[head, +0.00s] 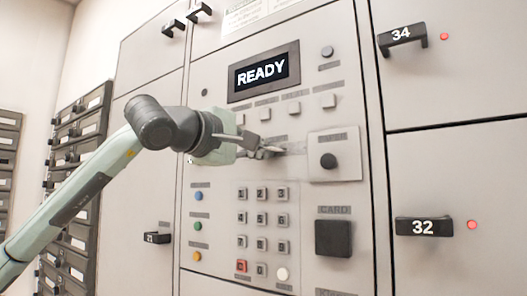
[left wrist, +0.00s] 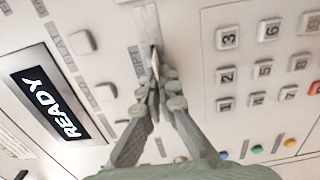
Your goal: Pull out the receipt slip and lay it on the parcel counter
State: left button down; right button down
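My left gripper (head: 268,152) reaches in from the left to the grey locker panel, at the printer slot strip (head: 291,150) left of the black knob. In the left wrist view its fingers (left wrist: 158,78) come together at the tips. A thin pale edge, which looks like the receipt slip (left wrist: 154,58), shows between the tips at the slot strip (left wrist: 148,22). Most of the slip is hidden by the fingers, and it cannot be made out in the head view. The parcel counter and my right gripper are not in view.
Around the slot are a READY screen (head: 264,72), a keypad (head: 262,218), a knob (head: 328,161) and a card reader (head: 333,238). Locker handles 34 (head: 402,37) and 32 (head: 424,227) stick out at the right. Dark mailboxes (head: 76,170) line the left wall.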

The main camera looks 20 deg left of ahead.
pick_arm(q)
jog(key=b+v, duration=0.2)
jog(key=v, duration=0.6)
jog(key=shift+s, duration=0.2)
dwell(0.5)
jog(key=shift+a, duration=0.1)
dwell(0.5)
